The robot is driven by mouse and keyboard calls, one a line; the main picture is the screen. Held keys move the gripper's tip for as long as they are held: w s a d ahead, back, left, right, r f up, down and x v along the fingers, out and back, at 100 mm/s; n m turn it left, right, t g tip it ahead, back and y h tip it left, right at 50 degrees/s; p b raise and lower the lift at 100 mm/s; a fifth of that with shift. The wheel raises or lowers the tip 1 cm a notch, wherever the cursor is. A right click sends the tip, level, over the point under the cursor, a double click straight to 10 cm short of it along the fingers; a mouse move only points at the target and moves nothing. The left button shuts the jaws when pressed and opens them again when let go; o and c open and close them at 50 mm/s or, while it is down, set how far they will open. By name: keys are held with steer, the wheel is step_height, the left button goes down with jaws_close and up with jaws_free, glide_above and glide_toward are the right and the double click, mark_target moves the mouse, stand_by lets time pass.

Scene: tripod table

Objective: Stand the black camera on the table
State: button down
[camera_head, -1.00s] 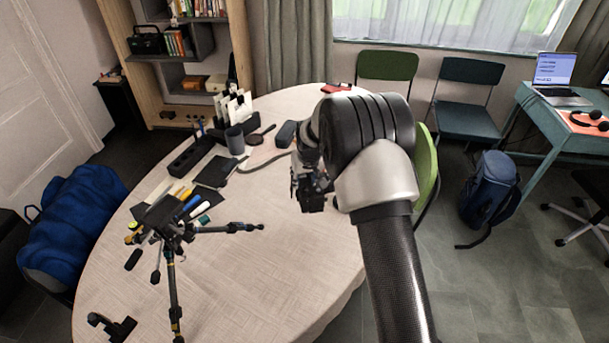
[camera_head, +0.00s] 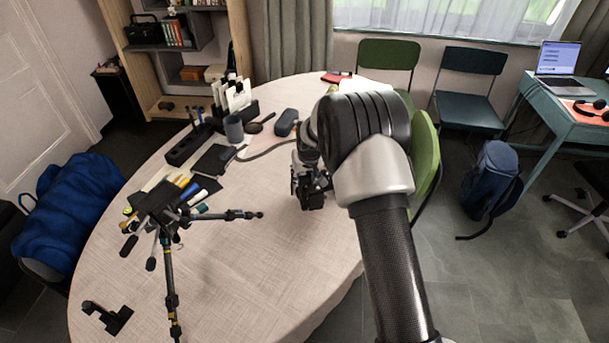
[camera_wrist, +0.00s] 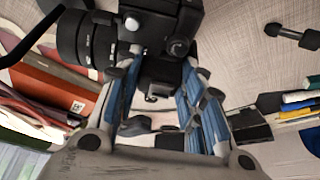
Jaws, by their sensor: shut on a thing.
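The black camera (camera_wrist: 158,28) fills the upper part of the wrist view, with its thick lens (camera_wrist: 85,42) pointing left. My gripper (camera_wrist: 163,68) is shut on it, with one finger on each side of its lower part. I cannot tell whether the camera touches the table.
A tripod (camera_head: 170,270) stands at the table's left. A black bracket (camera_head: 107,318) lies near the left front edge. Pens (camera_head: 190,190), a grey cup (camera_head: 234,128) and a dark case (camera_head: 287,122) are farther back. A green chair (camera_head: 425,160) is close on the right.

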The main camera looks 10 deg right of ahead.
mark_target(305, 182)
steer(key=shift+w+f+b, duration=0.15)
steer(key=shift+f+b, duration=0.35)
steer(key=shift+f, duration=0.1)
stand_by(0.7)
steer(key=shift+s+f+b, duration=0.35)
steer(key=shift+f+b, duration=0.1)
steer(key=shift+f, duration=0.4)
stand_by(0.4)
steer(key=c, duration=1.2)
jaws_free()
steer(key=shift+d, duration=0.1)
steer(key=shift+o, duration=1.2)
steer(key=shift+w, duration=0.15)
steer(key=shift+r, duration=0.1)
